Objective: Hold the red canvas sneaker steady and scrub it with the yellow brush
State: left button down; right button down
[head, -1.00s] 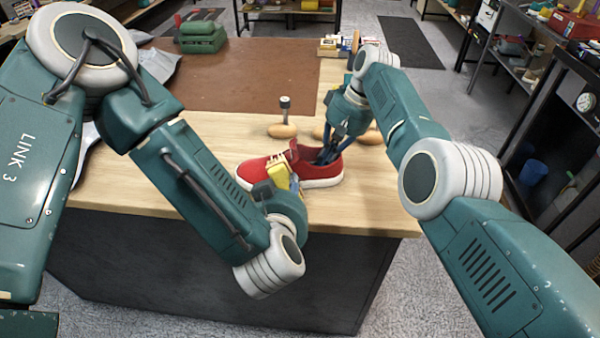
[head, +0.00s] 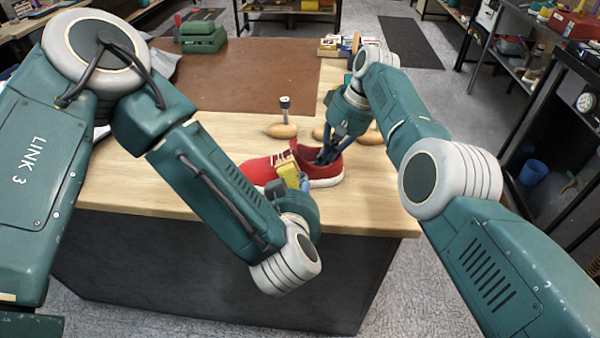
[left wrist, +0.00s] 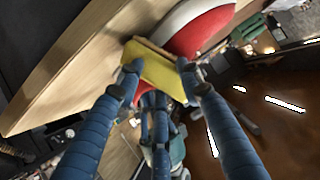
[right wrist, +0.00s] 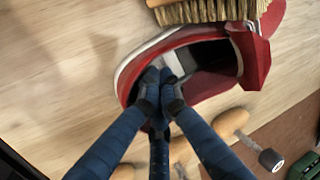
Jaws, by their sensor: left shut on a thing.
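The red canvas sneaker (head: 256,172) with a white sole stands on the wooden bench near its front edge, toe to the left. My forearm hides part of the toe. My left gripper (head: 290,184) is shut on the yellow brush (head: 287,172), which is at the sneaker's near side. The brush's yellow body (left wrist: 158,70) is between both fingers in the left wrist view. In the right wrist view its bristles (right wrist: 205,12) are at the shoe's side; contact is unclear. My right gripper (right wrist: 163,82) has its fingertips together inside the shoe opening.
Wooden shoe trees (head: 281,131) lie just behind the sneaker. A brown mat (head: 250,75) covers the bench's back left, with a green machine (head: 203,35) beyond. Small boxes (head: 338,46) stand at the back right. Shelving is at the right.

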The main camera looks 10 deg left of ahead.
pick_arm(q)
jog(key=shift+f, duration=0.1)
pick_arm(e)
jog(key=shift+s+f, duration=0.1)
jog(key=shift+f, duration=0.15)
pick_arm(q)
jog(key=shift+s+a, duration=0.25)
jog(key=shift+a, duration=0.75)
jog(key=shift+s+a, duration=0.2)
jog(key=shift+a, duration=0.8)
jog(key=shift+w+d, duration=0.15)
jog(key=shift+d, duration=0.75)
jog(key=shift+w+d, duration=0.25)
jog(key=shift+d, duration=0.95)
jog(key=shift+s+d+f+v, duration=0.1)
jog(key=shift+f+v, duration=0.05)
jog(key=shift+v, duration=0.65)
jog(key=shift+s+d+f+v, duration=0.1)
jog(key=shift+f+v, duration=0.05)
jog(key=shift+v, duration=0.65)
jog(key=shift+s+d+f+v, duration=0.1)
jog(key=shift+f+v, duration=0.05)
jog(key=shift+v, duration=0.65)
